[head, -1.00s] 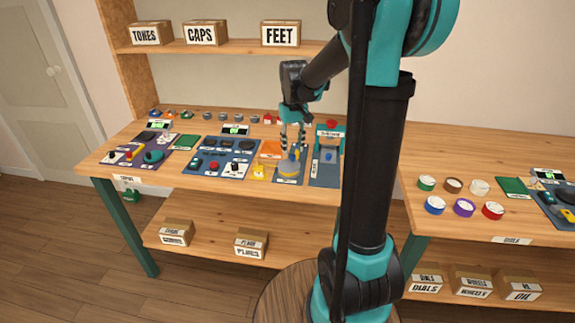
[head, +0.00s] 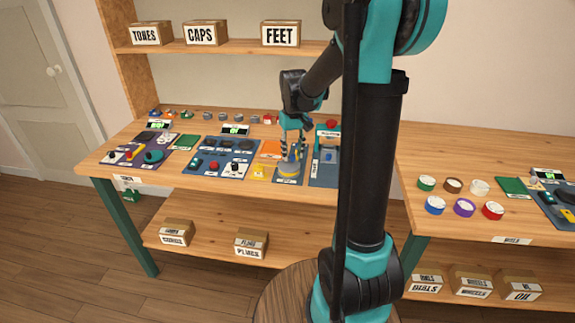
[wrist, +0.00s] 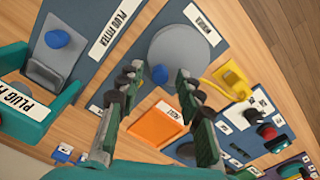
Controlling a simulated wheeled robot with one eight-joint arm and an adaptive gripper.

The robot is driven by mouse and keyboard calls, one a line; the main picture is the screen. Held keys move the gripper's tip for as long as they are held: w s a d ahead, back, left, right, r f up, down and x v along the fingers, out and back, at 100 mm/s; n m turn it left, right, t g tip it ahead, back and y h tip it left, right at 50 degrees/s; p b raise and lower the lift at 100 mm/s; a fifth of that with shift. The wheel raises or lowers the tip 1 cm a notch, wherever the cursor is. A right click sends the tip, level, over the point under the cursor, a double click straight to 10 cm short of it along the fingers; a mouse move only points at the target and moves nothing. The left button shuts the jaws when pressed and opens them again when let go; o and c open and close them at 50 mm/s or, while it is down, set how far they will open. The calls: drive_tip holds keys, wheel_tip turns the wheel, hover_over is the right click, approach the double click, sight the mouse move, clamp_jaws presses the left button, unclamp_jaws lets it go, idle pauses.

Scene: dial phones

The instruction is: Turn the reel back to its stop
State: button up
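The reel is a round grey disc (wrist: 180,52) with a blue knob (wrist: 160,74), on a blue board with a "WINDER" label (wrist: 199,22) in the wrist view. In the head view the reel (head: 290,169) is small and partly behind my fingers. My gripper (wrist: 160,72) points down over it, fingers apart, one on each side of the blue knob. It also shows in the head view (head: 291,153). Gaps seem to show between the knob and both fingertips; contact cannot be made out.
A plug fitter station (wrist: 52,62) with its own blue knob stands beside the reel board. On the other side are a yellow part (wrist: 231,82), an orange tray (wrist: 160,128) and a button panel (head: 218,157). Coloured reels lie on the right bench.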

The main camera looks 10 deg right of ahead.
drive_tip(key=shift+f, duration=0.6)
drive_tip(key=shift+r, duration=0.2)
drive_tip(key=shift+c, duration=0.6)
drive_tip(key=c, duration=0.5)
